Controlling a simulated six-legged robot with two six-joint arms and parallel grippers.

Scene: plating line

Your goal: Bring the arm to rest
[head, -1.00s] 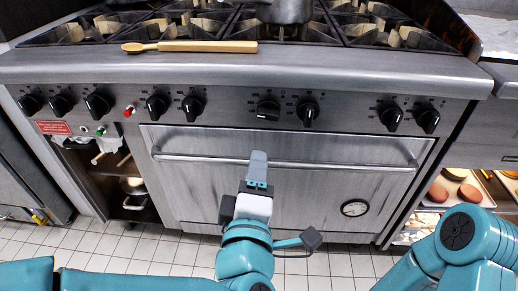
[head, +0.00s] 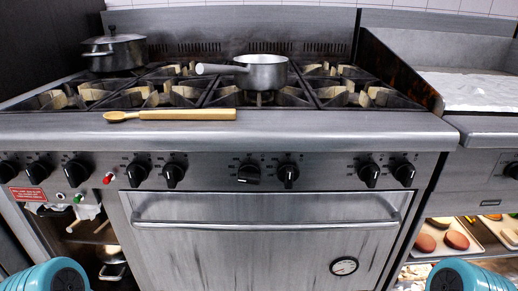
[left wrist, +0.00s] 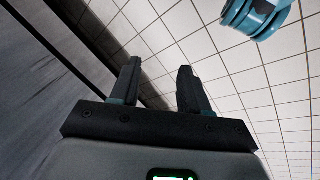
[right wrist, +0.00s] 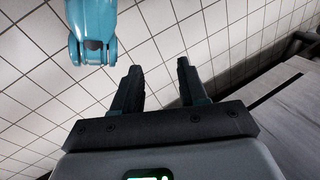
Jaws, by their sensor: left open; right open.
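My left gripper (left wrist: 155,88) is open and empty in the left wrist view, with tiled floor and a dark metal front beyond its fingers. My right gripper (right wrist: 157,85) is open and empty in the right wrist view, over tiled floor. Neither gripper shows in the head view. There, only teal parts of my arms show at the bottom left and bottom right corners.
A stove (head: 250,128) fills the head view, its oven door (head: 265,245) shut. A saucepan (head: 262,72) and a lidded pot (head: 115,52) stand on the burners. A wooden spoon (head: 185,114) lies along the front edge. Trays with patties (head: 455,240) sit low at right.

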